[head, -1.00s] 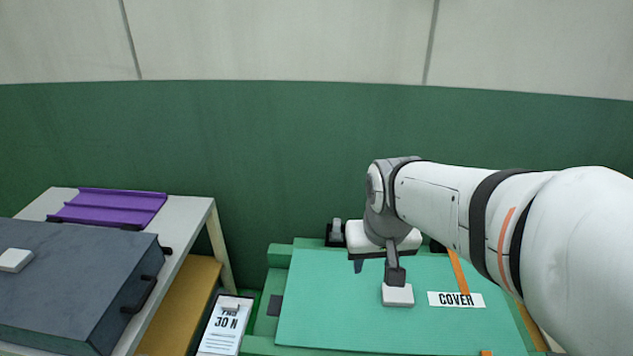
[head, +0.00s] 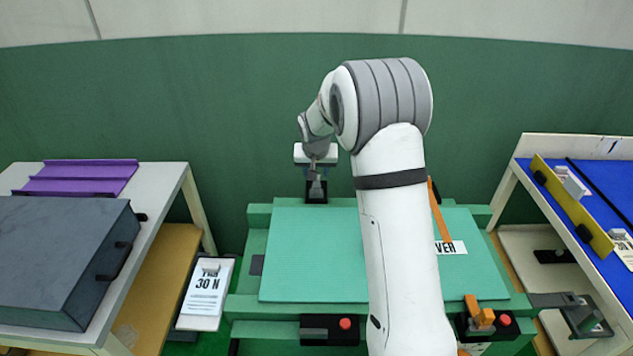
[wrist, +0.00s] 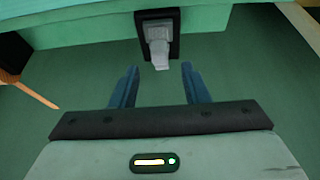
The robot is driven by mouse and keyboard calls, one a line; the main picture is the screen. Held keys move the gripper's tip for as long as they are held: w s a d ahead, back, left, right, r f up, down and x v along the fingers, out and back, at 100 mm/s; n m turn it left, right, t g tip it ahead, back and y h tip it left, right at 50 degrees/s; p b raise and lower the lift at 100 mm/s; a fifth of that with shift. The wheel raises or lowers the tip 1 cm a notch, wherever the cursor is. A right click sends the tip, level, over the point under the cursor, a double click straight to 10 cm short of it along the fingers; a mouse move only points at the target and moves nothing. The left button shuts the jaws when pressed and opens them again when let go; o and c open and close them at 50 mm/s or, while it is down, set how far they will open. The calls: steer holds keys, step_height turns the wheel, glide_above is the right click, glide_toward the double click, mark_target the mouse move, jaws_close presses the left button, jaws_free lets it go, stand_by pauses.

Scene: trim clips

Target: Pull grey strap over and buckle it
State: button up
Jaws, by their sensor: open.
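The grey strap (wrist: 158,48) shows as a short pale grey end on a black mount at the bench's far edge in the wrist view. In the head view the black mount (head: 316,193) stands just beyond the teal cover (head: 310,255). My gripper (wrist: 160,82) is open, with its two blue fingers on either side of the strap's line and the strap's tip near the gap. Nothing is held. In the head view my gripper (head: 317,172) is over the mount.
An orange strap (head: 440,215) crosses the cover's right side toward an orange buckle piece (head: 480,312). A grey case (head: 60,260) stands on the left table. A blue-topped table (head: 580,205) stands right. My arm hides the cover's middle.

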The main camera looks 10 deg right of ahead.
steer(key=x, duration=0.6)
steer(key=shift+f, duration=0.2)
jaws_close()
steer(key=shift+d, duration=0.1)
